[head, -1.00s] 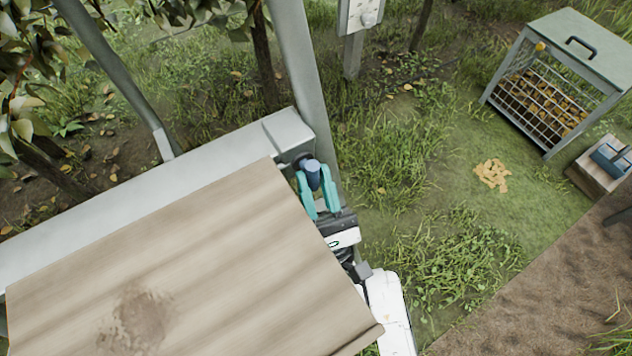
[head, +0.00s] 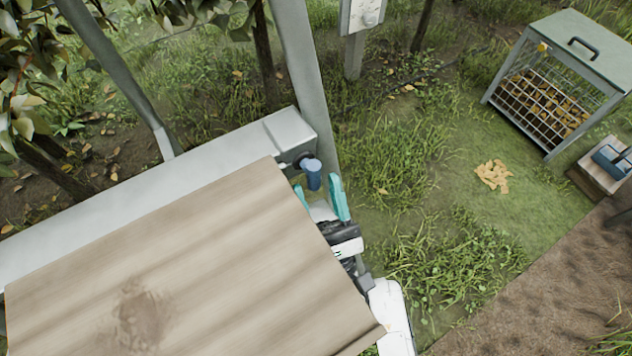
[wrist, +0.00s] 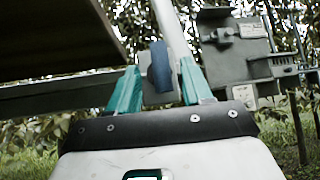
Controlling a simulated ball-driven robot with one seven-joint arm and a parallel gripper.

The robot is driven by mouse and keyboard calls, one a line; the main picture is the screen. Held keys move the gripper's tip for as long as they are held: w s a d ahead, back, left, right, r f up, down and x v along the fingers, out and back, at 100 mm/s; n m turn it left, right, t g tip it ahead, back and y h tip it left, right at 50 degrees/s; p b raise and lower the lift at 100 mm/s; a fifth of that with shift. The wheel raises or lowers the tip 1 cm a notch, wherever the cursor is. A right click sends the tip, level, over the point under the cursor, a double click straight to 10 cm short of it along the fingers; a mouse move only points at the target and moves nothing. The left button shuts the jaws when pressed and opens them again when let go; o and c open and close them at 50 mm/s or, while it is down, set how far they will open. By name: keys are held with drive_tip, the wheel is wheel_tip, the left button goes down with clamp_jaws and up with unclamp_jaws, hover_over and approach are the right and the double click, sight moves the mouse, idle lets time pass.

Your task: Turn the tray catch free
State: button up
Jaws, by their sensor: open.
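The blue catch knob (head: 313,174) sticks out from the end of the grey rail, beside the corner of the brown tray board (head: 190,270). My gripper (head: 319,186) is open, its teal fingers spread just below the knob in the head view. In the wrist view the knob (wrist: 160,66) shows upright between the two fingertips (wrist: 160,75), with a gap on each side. The fingers do not appear to touch it. The board hides part of my left finger and arm.
The grey rail (head: 215,160) runs along the board's far edge, and a grey post (head: 300,75) rises behind the knob. A wire-fronted crate (head: 545,105) and a small box with a blue-handled item (head: 608,165) stand on the right.

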drive_tip(key=b+v, duration=0.1)
drive_tip(key=v, duration=0.8)
drive_tip(key=shift+a+r, duration=0.1)
drive_tip(key=shift+a, duration=0.05)
